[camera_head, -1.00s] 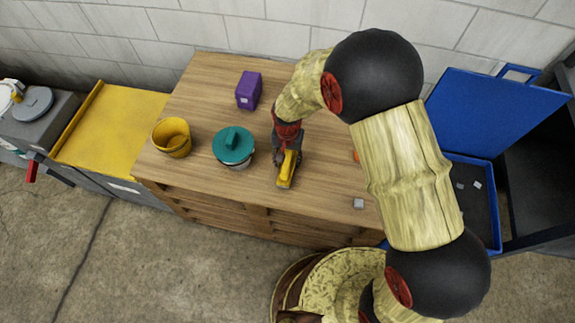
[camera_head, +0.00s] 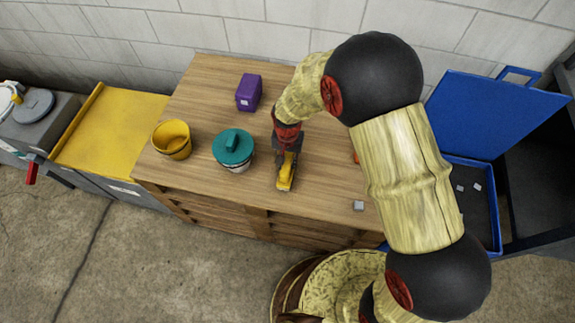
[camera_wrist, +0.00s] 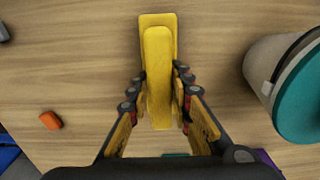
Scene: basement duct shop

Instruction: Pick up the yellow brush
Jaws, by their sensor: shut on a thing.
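The yellow brush (camera_head: 286,173) is on or just above the wooden bench, to the right of the teal-lidded pot; I cannot tell whether it touches the wood. In the wrist view the brush (camera_wrist: 157,60) lies lengthwise, its handle between my fingers. My gripper (camera_wrist: 159,80) is shut on the brush, with one finger on each side of it. In the head view my gripper (camera_head: 287,150) comes down over the brush's far end and hides part of it.
A teal-lidded pot (camera_head: 233,150), a yellow bucket (camera_head: 172,140) and a purple box (camera_head: 249,92) stand left of my gripper. A small grey block (camera_head: 358,205) lies near the front edge. An orange block (camera_wrist: 50,120) lies nearby. A blue open-lidded bin (camera_head: 490,115) is at right.

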